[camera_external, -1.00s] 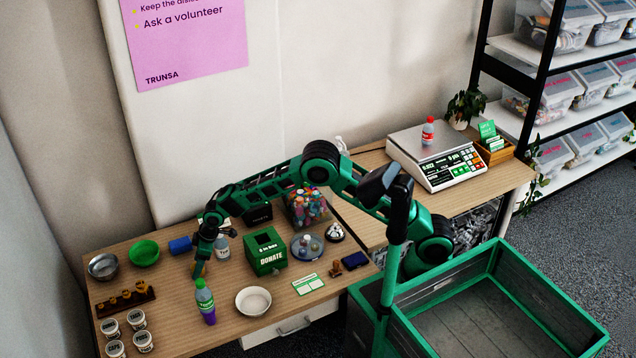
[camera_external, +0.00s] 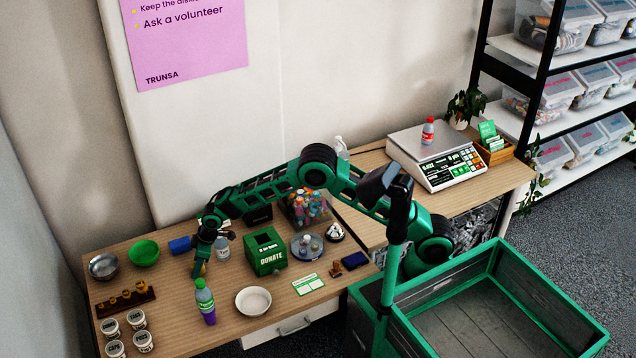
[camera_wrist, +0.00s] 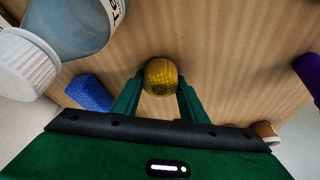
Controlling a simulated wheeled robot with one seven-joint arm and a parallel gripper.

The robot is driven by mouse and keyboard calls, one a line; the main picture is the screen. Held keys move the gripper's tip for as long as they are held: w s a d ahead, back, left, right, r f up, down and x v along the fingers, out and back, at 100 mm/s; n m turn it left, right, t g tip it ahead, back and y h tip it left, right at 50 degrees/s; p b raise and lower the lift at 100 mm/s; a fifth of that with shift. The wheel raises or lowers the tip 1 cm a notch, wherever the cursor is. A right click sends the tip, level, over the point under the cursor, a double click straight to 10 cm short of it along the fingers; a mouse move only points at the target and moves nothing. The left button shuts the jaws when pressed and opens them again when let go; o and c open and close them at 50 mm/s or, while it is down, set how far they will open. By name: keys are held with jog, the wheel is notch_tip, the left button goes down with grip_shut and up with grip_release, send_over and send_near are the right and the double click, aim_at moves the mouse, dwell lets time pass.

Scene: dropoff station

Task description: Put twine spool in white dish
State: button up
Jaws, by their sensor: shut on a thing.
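The twine spool (camera_wrist: 160,76) is a small yellow-brown cylinder. It sits between the fingertips of my gripper (camera_wrist: 160,88) in the wrist view, and the fingers are shut on it. In the external view my gripper (camera_external: 198,272) points down at the table, behind the green-capped bottle; the spool is mostly hidden there. Whether the spool touches the table is hard to tell. The white dish (camera_external: 253,300) is a shallow round bowl, empty, near the table's front edge, to the right of my gripper.
The green donate box (camera_external: 265,252) stands behind the dish. A white-capped bottle (camera_wrist: 75,30) and a blue block (camera_wrist: 89,93) are close to my gripper. A green bowl (camera_external: 144,253) is farther left.

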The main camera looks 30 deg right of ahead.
jog(key=r, duration=0.2)
jog(key=s+r, duration=0.1)
jog(key=r, duration=0.1)
jog(key=shift+a+r, duration=0.2)
jog(key=s+a+r, duration=0.3)
jog(key=s+r, duration=0.3)
jog(key=s, duration=0.4)
notch_tip(320, 180, up, 19)
jog(key=s+d+n+g+h, duration=0.1)
jog(key=s+d+n+g, duration=0.1)
jog(key=s+d+n, duration=0.5)
jog(key=s+d+n+g+h, duration=0.1)
jog(key=s+d+n+g, duration=0.1)
jog(key=s+n, duration=0.5)
jog(key=s+d+n+g, duration=0.2)
jog(key=s+d+n, duration=0.25)
jog(key=s, duration=0.45)
send_over(254, 308)
jog(key=w, duration=0.1)
jog(key=shift+m, duration=0.35)
jog(key=f, duration=2.5)
jog(key=shift+w+d, duration=0.1)
jog(key=shift+d, duration=0.2)
jog(key=shift+f, duration=2.05)
jog(key=shift+f, duration=0.15)
